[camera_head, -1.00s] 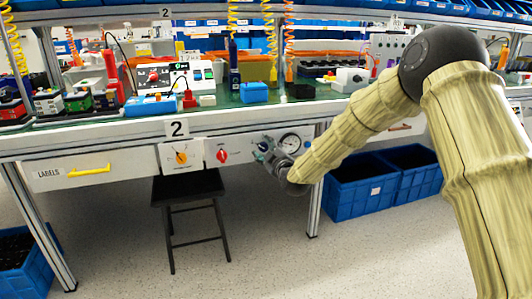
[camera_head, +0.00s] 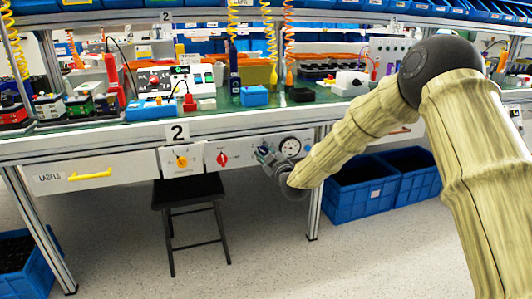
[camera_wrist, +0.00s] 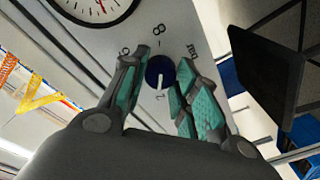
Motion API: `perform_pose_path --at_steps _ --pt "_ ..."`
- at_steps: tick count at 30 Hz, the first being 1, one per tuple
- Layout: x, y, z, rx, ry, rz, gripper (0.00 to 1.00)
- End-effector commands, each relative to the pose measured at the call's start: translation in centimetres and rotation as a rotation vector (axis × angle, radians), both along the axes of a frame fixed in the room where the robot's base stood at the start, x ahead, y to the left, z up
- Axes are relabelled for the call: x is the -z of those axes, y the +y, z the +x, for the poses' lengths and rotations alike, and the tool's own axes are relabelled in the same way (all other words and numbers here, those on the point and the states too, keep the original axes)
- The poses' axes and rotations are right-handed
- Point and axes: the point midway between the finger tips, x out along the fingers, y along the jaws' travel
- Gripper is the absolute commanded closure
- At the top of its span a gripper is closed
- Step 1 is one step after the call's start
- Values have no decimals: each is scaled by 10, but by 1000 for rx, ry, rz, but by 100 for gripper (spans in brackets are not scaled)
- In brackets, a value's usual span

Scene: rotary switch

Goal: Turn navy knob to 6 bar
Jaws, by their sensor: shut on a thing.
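The navy knob (camera_wrist: 160,71) is on a pale panel in the wrist view. It is round with a white pointer line, which appears to point toward the printed "2". Around it are the marks "8", "6" and "bar". My gripper (camera_wrist: 161,64) has its teal-padded fingers on either side of the knob and is shut on it. In the head view my gripper (camera_head: 266,157) is at the panel under the bench and hides the knob.
A round gauge (camera_head: 290,147) sits beside the gripper; its needle is unclear. To the left are a red knob (camera_head: 222,158) and a yellow-orange knob (camera_head: 181,161). A black stool (camera_head: 188,190) stands below, and blue crates (camera_head: 360,199) sit to the right.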

Motion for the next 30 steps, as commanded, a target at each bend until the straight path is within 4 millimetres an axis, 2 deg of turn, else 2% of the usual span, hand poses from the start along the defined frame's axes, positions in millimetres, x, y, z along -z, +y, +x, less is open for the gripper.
perform_pose_path --at_steps 30 --pt "-1 -1 0 1 288 889 94"
